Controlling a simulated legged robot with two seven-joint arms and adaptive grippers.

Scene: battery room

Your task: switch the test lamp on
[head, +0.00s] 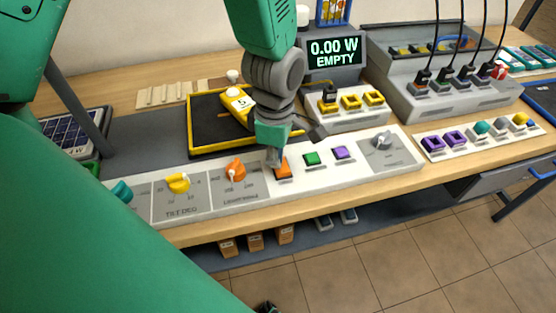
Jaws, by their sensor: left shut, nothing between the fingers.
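A long white control panel (216,203) runs along the front of the bench. It carries an orange button (283,172), a green button (312,158), a purple button (343,152), a yellow knob (178,183), an orange knob (236,170) and a grey knob (382,140). My left gripper (273,160) points down with its fingers shut and empty, at the back left edge of the orange button; I cannot tell whether it touches. I cannot make out which control or fixture is the test lamp's. My right gripper is not in view.
A display (333,52) reads "0.00 W EMPTY". A yellow-framed black tray (207,120) lies behind the panel, partly hidden by my arm. Socket units with yellow sockets (351,101) and corded plugs (446,77) stand at the back right. A strip of coloured parts (482,128) lies right.

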